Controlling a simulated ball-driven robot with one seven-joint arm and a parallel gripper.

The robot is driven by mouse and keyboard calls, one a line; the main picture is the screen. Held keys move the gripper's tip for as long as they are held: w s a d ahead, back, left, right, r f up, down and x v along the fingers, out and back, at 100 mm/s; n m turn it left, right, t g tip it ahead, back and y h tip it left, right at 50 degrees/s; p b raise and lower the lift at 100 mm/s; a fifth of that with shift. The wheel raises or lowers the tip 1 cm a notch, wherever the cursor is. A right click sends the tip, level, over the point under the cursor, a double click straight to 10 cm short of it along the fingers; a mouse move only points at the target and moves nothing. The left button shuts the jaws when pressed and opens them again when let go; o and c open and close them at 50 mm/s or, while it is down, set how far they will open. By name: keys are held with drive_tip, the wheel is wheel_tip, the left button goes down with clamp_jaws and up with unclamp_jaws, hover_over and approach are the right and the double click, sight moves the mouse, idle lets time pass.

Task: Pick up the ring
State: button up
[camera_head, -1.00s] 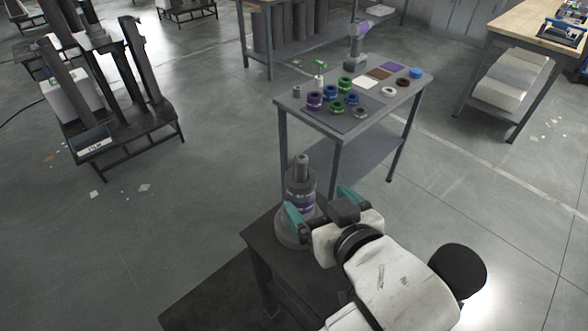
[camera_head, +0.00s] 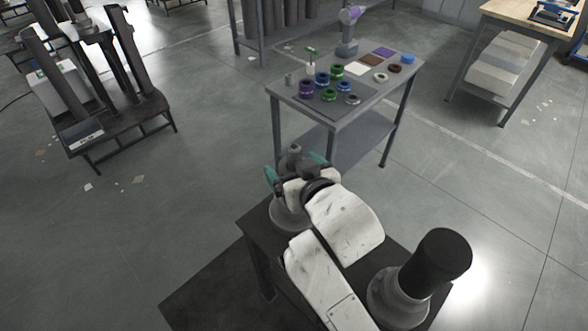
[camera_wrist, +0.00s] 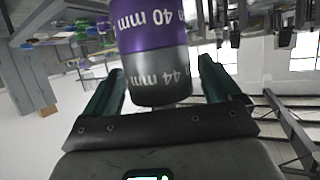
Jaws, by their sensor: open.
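In the wrist view, my gripper (camera_wrist: 160,66) is open around or close to a purple section marked 40 mm (camera_wrist: 152,34) and a grey section marked 44 mm (camera_wrist: 158,84). Gaps show between the fingers and the grey section. Which ring the task means cannot be told.
A black rack (camera_head: 125,125) stands at left. Open floor lies between rack and tables.

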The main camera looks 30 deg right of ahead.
drive_tip(key=shift+c, duration=0.5)
drive_tip(key=c, duration=1.1)
drive_tip(key=shift+r, duration=0.1)
drive_tip(key=shift+c, duration=0.2)
wheel_tip(320, 180, up, 18)
